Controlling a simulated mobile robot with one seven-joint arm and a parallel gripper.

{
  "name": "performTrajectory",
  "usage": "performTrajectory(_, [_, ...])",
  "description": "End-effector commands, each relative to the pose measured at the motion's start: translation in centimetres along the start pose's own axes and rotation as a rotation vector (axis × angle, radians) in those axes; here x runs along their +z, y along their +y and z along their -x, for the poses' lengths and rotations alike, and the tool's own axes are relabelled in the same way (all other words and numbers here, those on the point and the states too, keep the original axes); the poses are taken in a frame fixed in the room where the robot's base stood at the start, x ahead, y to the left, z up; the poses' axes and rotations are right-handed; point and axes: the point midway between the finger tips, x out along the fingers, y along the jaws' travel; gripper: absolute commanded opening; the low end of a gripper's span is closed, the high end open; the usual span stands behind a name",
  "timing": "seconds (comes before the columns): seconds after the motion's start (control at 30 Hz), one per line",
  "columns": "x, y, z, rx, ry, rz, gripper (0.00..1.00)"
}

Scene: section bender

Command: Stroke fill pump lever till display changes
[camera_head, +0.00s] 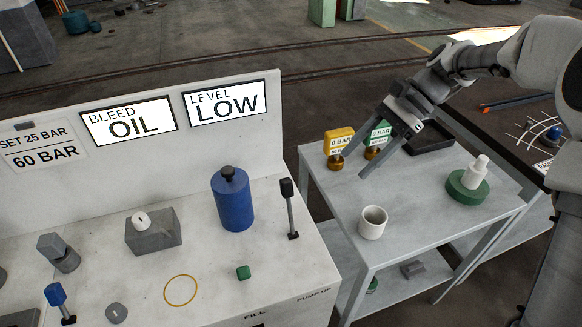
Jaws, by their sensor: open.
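A thin upright lever with a black grip (288,190) stands at the right end of the pale bench panel, beside a blue cylinder (232,203). The words FILL and PUMP UP are printed near the front edge below it; I cannot tell for certain which fitting each label marks. A display (225,102) on the back panel reads LEVEL LOW. The display left of it (128,122) reads BLEED OIL. My gripper (367,154) is open and empty, to the right of the lever and apart from it, above the grey side table.
The grey side table (412,228) holds a white cup (373,222), yellow and green gauges (338,142), and a white bottle on a green base (467,187).

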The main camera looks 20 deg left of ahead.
Motion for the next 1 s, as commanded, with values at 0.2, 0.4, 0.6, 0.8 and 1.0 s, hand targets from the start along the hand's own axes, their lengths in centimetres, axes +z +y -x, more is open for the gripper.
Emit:
performTrajectory(0.2, [-3.4,-3.6,-3.5,0.013,-0.265,-0.156,0.65])
performTrajectory(0.4, [-6.6,-6.0,-6.2,0.033,-0.506,-0.292,0.65])
performTrajectory(0.6, [-9.6,-7.1,-8.2,0.059,-0.713,-0.400,0.65])
performTrajectory(0.8, [-11.4,-7.3,-9.2,0.076,-0.822,-0.454,0.65])
performTrajectory(1.0, [-11.1,-7.5,-9.8,0.081,-0.844,-0.465,0.65])
